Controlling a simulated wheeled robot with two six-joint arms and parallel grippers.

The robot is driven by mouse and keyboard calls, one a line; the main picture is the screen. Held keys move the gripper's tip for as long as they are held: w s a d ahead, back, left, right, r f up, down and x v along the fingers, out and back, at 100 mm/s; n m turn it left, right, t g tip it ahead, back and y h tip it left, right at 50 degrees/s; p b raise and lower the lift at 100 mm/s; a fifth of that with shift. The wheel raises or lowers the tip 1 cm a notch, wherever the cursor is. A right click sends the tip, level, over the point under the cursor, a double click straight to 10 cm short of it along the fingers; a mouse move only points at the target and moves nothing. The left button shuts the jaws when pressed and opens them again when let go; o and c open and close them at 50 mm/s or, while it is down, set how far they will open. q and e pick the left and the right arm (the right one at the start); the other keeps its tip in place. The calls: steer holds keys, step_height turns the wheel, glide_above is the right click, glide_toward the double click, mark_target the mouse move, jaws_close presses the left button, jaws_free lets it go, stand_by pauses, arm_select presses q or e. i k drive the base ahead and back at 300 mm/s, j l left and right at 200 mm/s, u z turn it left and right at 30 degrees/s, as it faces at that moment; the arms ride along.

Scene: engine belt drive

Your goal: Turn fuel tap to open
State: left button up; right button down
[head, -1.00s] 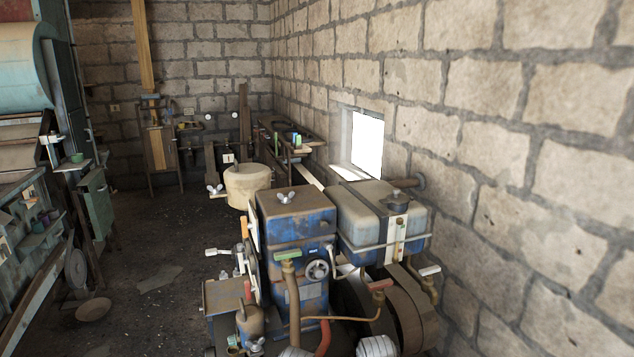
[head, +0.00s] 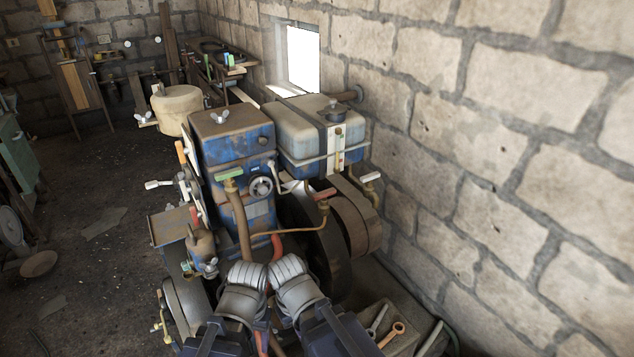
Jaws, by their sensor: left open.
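The blue engine (head: 232,150) stands in the middle of the head view, with a cream-and-blue tank (head: 300,130) at its right. Several taps show: one with a red handle (head: 323,193) on a brass pipe below the tank, one with a white handle (head: 370,177) at its right, and one with a green handle (head: 229,174) on a hose at the engine's front. I cannot tell which is the fuel tap. My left gripper (head: 246,274) is open at the lower middle, below the taps and apart from them. My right gripper (head: 289,270) is beside it; its jaws cannot be made out.
A belt wheel (head: 355,225) stands below the tank. A stone wall (head: 500,170) closes the right side. A tray with wrenches (head: 395,322) lies low at the right. A cream drum (head: 177,108) stands behind the engine. The floor at the left (head: 95,185) is largely clear.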

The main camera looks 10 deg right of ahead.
mark_target(322, 195)
steer(key=l+z, duration=0.7)
steer(key=i+z, duration=0.25)
